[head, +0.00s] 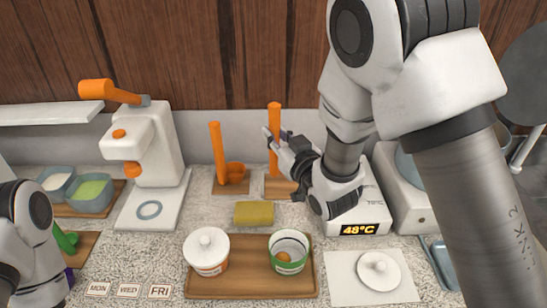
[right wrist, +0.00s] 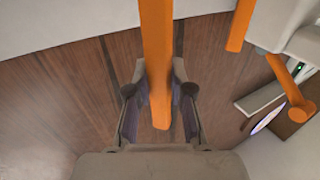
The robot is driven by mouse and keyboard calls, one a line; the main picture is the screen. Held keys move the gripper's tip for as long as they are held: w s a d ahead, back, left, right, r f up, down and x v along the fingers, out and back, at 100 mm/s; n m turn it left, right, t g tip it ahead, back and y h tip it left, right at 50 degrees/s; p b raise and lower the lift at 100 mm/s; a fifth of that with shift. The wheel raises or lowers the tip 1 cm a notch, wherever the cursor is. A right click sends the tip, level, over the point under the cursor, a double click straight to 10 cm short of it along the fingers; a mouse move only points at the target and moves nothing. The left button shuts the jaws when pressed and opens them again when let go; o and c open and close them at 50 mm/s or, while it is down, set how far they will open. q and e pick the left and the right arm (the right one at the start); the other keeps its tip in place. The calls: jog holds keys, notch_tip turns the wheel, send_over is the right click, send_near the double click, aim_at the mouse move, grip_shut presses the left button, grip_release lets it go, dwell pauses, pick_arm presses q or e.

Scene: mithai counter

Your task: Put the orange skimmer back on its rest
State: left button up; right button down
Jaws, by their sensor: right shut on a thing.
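My right gripper (head: 272,142) is shut on an upright orange handle (head: 274,122), which I take to be the orange skimmer's. The handle (right wrist: 157,50) runs between the two fingers in the right wrist view. A second upright orange handle (head: 218,150) stands on another wooden rest to the left, with a small orange cup-like part.
A yellow sponge (head: 254,213) lies in front of the rests. A wooden tray (head: 250,284) holds a lidded white pot (head: 206,252) and an open bowl (head: 289,250). A white machine (head: 146,150) stands left. A 48°C display unit (head: 360,222) sits right, behind a white lid (head: 379,270).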

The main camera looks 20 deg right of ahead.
aim_at(274, 154)
jog(key=f, duration=0.3)
jog(key=w+f, duration=0.1)
jog(key=f, duration=0.2)
jog(key=shift+s+r, duration=0.15)
jog(key=shift+f, duration=0.2)
jog(key=c, duration=1)
grip_release()
jog(key=shift+c, duration=0.2)
